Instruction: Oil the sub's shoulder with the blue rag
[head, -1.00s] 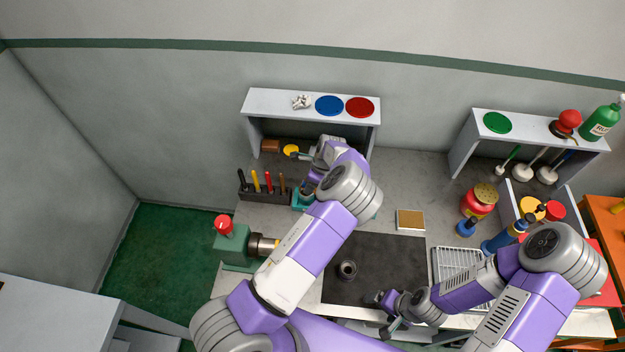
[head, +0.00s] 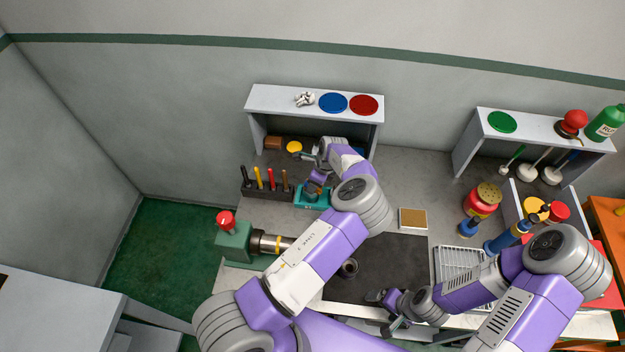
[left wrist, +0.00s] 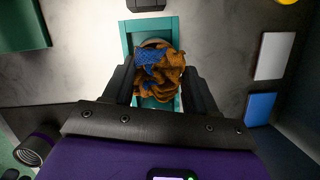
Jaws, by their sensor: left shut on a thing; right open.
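A crumpled rag (left wrist: 157,72), blue in one patch and mostly orange-brown, lies between the fingers of my left gripper (left wrist: 160,88) in the left wrist view. The gripper is shut on it over the teal tray (left wrist: 129,38); whether the rag still touches the tray I cannot tell. In the head view the teal tray (head: 322,203) is partly hidden by the left wrist. A grey metal cylinder with a yellow band (head: 268,243), seemingly the sub, lies horizontally at the green vise (head: 233,242). My right gripper (head: 381,312) is open and empty near the bench's front edge.
A rack of several coloured-handled tools (head: 265,192) stands left of the tray. A dark ring (head: 348,268) sits on the black mat (head: 400,275), partly behind my left arm. Shelves (head: 255,101) stand at the back; a wire tray (head: 455,262) is right.

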